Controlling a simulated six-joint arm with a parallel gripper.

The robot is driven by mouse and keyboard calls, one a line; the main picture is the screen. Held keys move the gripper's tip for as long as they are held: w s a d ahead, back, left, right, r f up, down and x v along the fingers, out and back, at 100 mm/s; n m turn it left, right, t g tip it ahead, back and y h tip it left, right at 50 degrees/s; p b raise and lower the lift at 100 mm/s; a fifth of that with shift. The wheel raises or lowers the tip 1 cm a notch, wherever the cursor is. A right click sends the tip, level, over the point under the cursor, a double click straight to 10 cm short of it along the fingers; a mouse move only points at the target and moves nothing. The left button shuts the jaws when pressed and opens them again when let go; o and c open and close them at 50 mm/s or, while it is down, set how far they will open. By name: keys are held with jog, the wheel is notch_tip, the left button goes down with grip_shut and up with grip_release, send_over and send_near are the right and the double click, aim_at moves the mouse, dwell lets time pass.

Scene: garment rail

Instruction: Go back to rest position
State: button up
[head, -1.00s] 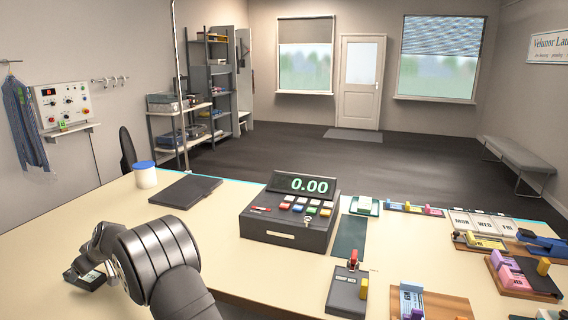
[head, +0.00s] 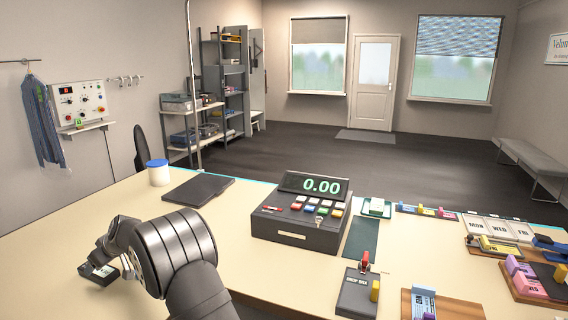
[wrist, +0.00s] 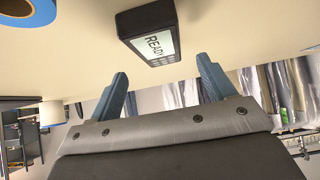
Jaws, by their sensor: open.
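My arm reaches over the left front of the counter in the head view. My gripper (wrist: 163,88) is open in the wrist view, its two blue-grey fingers apart with nothing between them. A small black device (head: 98,273) lies on the counter beside my gripper at the left. It also shows in the wrist view (wrist: 150,35), just beyond the fingertips, with a lit screen reading READY. It appears apart from the fingers. In the head view my wrist partly hides the fingers.
Stamps and trays crowd the right. A blue roll (wrist: 30,12) shows in the wrist view. Counter left of the folder is mostly clear.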

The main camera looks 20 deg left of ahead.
jog(key=x, duration=0.5)
notch_tip(320, 180, up, 4)
jog(key=shift+d+r, duration=0.1)
jog(key=w+d+r, duration=0.7)
jog(key=d+r, duration=0.2)
jog(key=r, duration=0.2)
jog(key=w+d+r+m+t+h, duration=0.1)
jog(key=w+d+m+t, duration=0.3)
jog(key=w+d, duration=2)
jog(key=d+m, duration=0.1)
jog(key=m, duration=0.1)
jog(key=shift+w+d+m+t+h, duration=0.15)
jog(key=shift+d+m+t+h, duration=0.15)
jog(key=shift+t, duration=0.1)
